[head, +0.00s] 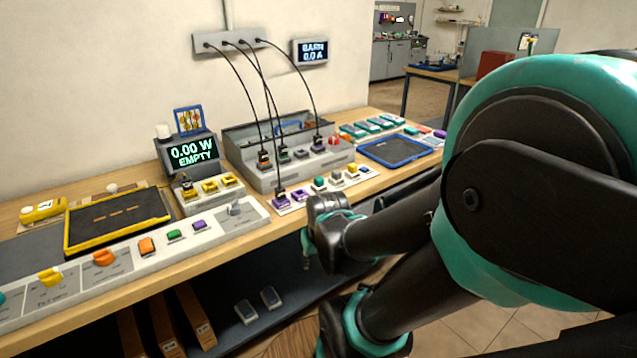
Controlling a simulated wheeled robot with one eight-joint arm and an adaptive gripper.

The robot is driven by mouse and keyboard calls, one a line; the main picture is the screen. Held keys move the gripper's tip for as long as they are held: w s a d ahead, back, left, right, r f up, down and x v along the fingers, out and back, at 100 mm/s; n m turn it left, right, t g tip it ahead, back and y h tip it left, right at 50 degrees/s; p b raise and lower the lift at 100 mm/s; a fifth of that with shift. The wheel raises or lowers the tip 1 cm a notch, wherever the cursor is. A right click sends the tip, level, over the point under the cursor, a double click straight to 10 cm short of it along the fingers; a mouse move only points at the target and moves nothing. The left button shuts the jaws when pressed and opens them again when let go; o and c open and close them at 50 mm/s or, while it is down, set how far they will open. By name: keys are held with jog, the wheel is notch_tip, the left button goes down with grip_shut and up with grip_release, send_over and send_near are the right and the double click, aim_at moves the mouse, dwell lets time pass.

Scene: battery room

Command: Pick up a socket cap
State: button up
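A row of small coloured caps stands on a pale strip at the front of the bench. It has a purple cap (300,195), a green cap (320,184) and a yellow cap (352,170); I cannot tell for certain which pieces are the socket caps. A black cable ends at the leftmost purple piece (281,201). My arm comes in from the right, and its dark end, seemingly my gripper (308,258), is at the bench's front edge, just in front of this row. Its fingers are too small and shaded to tell open from shut.
A grey socket box (290,176) with hanging cables stands behind the row. A blue-rimmed tray (368,150) lies to its right. A display reading EMPTY (192,153), a black yellow-rimmed pad (112,200) and a switch panel (130,262) are left. A dark shelf is below.

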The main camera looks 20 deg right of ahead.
jog(key=shift+o, duration=1.4)
jog(key=shift+w+r, duration=0.1)
jog(key=shift+o, duration=1.2)
jog(key=w+d+r+m+g+h, duration=0.1)
jog(key=w+d+r+m+h, duration=0.1)
jog(key=w+r+m, duration=0.5)
jog(key=w+r, duration=0.5)
jog(key=w, duration=0.2)
jog(key=shift+w+r+g, duration=0.3)
jog(key=shift+w+r, duration=0.05)
jog(key=shift+r, duration=0.05)
jog(key=m+g+h, duration=0.1)
jog(key=m+h, duration=0.1)
jog(key=m, duration=0.5)
send_near(318, 178)
jog(key=shift+x, duration=4.5)
